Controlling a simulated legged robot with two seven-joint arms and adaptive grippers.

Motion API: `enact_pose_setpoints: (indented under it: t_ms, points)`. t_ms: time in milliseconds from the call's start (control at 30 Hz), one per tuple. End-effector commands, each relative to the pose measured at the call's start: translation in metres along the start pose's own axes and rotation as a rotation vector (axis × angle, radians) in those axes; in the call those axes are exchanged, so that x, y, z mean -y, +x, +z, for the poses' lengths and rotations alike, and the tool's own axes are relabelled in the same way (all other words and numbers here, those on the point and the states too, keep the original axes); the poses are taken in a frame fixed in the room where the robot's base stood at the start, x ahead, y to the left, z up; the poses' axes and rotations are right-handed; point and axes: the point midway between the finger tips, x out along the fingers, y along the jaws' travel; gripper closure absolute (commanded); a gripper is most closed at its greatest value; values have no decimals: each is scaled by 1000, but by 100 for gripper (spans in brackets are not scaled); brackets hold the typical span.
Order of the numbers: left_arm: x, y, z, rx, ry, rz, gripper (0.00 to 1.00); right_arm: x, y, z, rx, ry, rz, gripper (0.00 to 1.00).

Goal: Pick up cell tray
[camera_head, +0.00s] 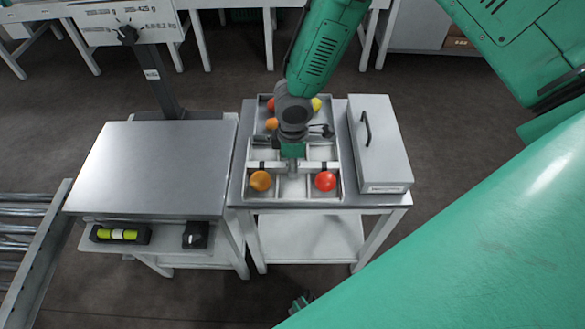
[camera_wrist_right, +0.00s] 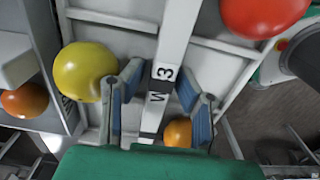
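The cell tray (camera_head: 341,186) is a pale, divided tray on the small table, with red, orange and yellow tomatoes in its cells. A white crossbar (camera_wrist_right: 178,40) marked "W 3" spans it. My right gripper (camera_head: 292,168) points down over the middle of the tray. In the wrist view its blue-padded fingers (camera_wrist_right: 160,88) stand on either side of the crossbar, with gaps to it, so it is open. The gripper and wrist hide part of the tray's middle. My left gripper cannot be made out in the head view.
A grey lidded box (camera_head: 383,150) with a handle stands close to the tray's right side. A bare metal scale platform (camera_head: 150,165) with a display post is at left. A roller conveyor (camera_head: 20,235) lies at the far left. The lower shelf (camera_head: 310,238) is empty.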

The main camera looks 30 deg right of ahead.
Motion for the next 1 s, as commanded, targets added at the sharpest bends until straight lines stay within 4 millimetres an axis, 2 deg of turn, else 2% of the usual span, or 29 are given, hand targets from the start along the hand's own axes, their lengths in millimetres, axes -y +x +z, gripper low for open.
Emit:
enact_pose_setpoints:
  t_ms: [67,133,167,467,567,900,1000]
  points:
    - [0,0,0,0,0,0,100,0,1,0,0,0,0,72]
    - [0,0,0,0,0,0,100,0,1,0,0,0,0,97]
    - [0,0,0,0,0,0,100,0,1,0,0,0,0,100]
    - [0,0,0,0,0,0,100,0,0,0,0,0,0,100]
    - [0,-2,0,0,0,0,100,-1,-7,0,0,0,1,100]
    - [0,-13,-1,0,0,0,100,0,-74,0,-2,0,3,100]
    - [0,-15,-1,0,0,0,100,-1,-88,0,-2,1,2,100]
